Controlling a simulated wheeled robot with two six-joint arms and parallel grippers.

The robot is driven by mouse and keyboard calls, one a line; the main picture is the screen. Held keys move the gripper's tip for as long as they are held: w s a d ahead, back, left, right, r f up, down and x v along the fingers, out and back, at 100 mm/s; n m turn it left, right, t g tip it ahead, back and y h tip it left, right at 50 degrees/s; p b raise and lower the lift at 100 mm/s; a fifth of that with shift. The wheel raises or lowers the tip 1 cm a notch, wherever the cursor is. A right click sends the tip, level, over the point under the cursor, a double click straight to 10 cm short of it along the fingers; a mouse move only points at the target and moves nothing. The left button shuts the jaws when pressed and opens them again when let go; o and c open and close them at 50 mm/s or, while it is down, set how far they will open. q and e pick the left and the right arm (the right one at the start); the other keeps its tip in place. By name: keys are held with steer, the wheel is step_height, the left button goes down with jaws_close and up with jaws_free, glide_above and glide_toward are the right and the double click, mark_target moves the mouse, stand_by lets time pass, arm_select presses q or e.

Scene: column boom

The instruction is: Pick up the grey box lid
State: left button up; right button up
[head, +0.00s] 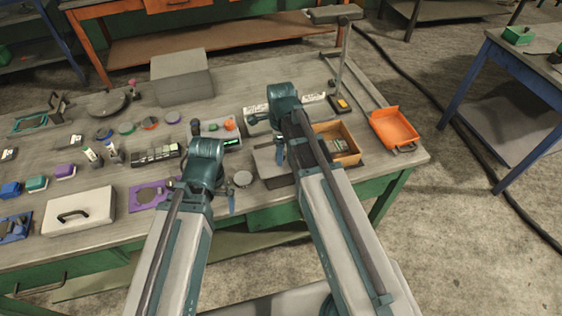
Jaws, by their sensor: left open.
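A pale grey, flat lid-like slab with a dark bar handle (78,211) lies at the front left of the workbench; I take it to be the grey box lid. A grey box (182,78) stands at the back of the bench. My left gripper (202,190) is open over the front of the bench, right of the slab and apart from it. Its arm hides part of the space between its fingers. My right gripper (282,148) is farther right, over a flat grey plate (266,162). Its own arm hides most of it, so its jaws cannot be judged.
A purple plate (147,196) lies between the slab and my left gripper. Blue, green and purple small blocks (37,183) sit behind the slab. A wooden box (345,152) and an orange tray (394,130) are at the right. A lamp (336,15) stands at the back right.

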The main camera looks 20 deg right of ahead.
jaws_close()
arm_select(q)
steer(key=shift+r, duration=0.2)
arm_select(e)
steer(key=shift+r, duration=0.15)
